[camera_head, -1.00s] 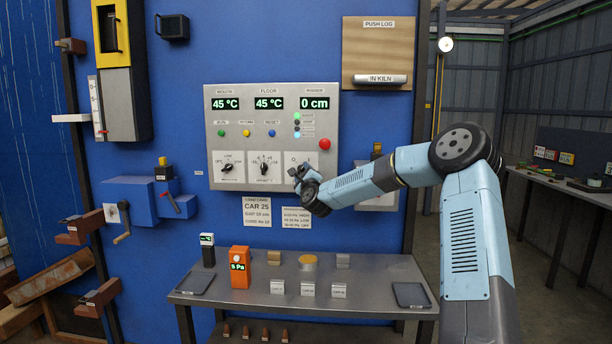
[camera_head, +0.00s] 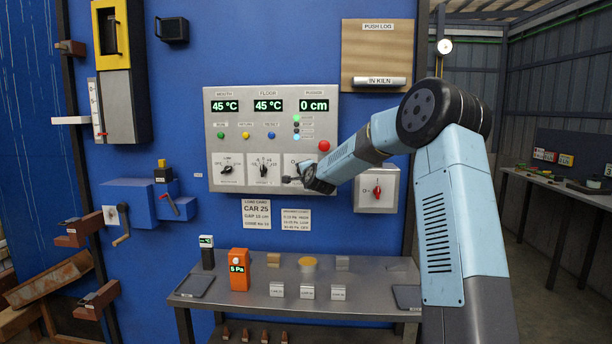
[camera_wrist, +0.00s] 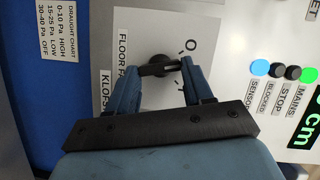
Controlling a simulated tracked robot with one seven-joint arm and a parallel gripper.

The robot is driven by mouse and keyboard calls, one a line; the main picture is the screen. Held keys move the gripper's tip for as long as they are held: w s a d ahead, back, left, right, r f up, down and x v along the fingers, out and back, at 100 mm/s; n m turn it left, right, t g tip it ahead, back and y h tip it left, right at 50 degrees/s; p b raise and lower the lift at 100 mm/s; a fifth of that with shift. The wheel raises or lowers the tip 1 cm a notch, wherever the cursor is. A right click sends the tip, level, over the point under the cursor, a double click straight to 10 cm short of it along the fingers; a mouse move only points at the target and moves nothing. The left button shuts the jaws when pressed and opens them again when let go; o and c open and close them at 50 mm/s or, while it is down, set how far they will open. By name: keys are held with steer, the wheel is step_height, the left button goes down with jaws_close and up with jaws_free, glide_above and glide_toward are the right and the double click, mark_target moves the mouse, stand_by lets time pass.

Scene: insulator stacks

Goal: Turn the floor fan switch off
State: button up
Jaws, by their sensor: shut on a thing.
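The floor fan switch is a black bar knob (camera_wrist: 158,68) on a light panel, beside a label beginning "FLOOR FA" and an "O" mark. My gripper (camera_wrist: 160,76) is closed around the knob, one blue finger at each end of its bar in the wrist view. The knob's bar lies roughly across the wrist picture, and its pointer end is hard to tell. In the head view my gripper (camera_head: 301,174) is at the lower right of the grey control panel (camera_head: 308,128) and largely covers the switch and its marks.
Two other black dials (camera_head: 230,169) (camera_head: 264,168) are left of my gripper. A red button (camera_head: 324,146) sits just above my arm. A grey box with a red knob (camera_head: 377,190) is to the right. A metal table (camera_head: 250,303) with small items stands below.

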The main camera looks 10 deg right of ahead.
steer(key=shift+a+f+n+g+h, duration=0.1)
steer(key=shift+a+n+g+h, duration=0.25)
steer(key=shift+n, duration=0.55)
steer(key=shift+a+n+g+h, duration=0.15)
steer(key=shift+n+g, duration=0.3)
steer(key=shift+n, duration=0.45)
steer(key=shift+d+f, duration=0.15)
steer(key=o, duration=0.8)
steer(key=shift+o, duration=1.3)
steer(key=shift+d+r, duration=0.1)
steer(key=shift+r, duration=0.15)
steer(key=v, duration=1.3)
steer(key=shift+s, duration=0.3)
steer(key=shift+r, duration=0.1)
